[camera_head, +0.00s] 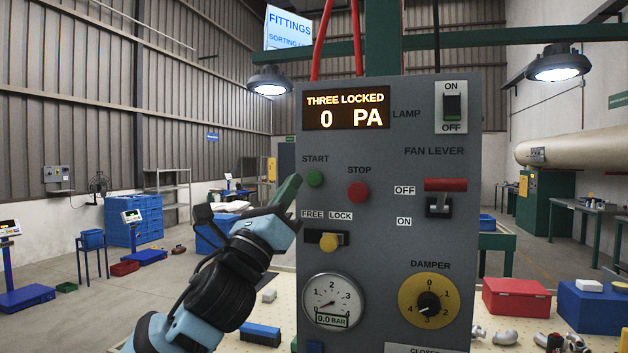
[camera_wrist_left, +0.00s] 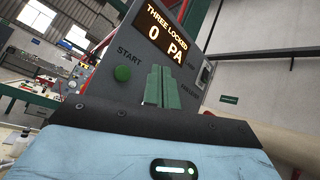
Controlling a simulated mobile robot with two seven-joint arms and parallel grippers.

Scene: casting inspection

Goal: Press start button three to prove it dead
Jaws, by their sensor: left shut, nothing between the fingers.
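The grey control panel (camera_head: 385,250) stands upright and faces me. Its display (camera_head: 346,108) reads "THREE LOCKED" and "0 PA". The round green start button (camera_head: 315,178) sits under the START label; it also shows in the left wrist view (camera_wrist_left: 122,73). The red stop button (camera_head: 358,191) is to its right. My left gripper (camera_head: 296,179) is shut and empty, its green fingertips just left of the start button in the head view. The wrist view shows the closed fingers (camera_wrist_left: 160,88) beside the button. Whether the tips touch the panel I cannot tell. My right gripper is not in view.
Below the start button is a yellow free/lock knob (camera_head: 330,242). A pressure gauge (camera_head: 334,300) and yellow damper dial (camera_head: 429,301) sit lower. The red fan lever (camera_head: 445,185) is up beside OFF. Red (camera_head: 516,297) and blue boxes (camera_head: 592,306) stand on the right.

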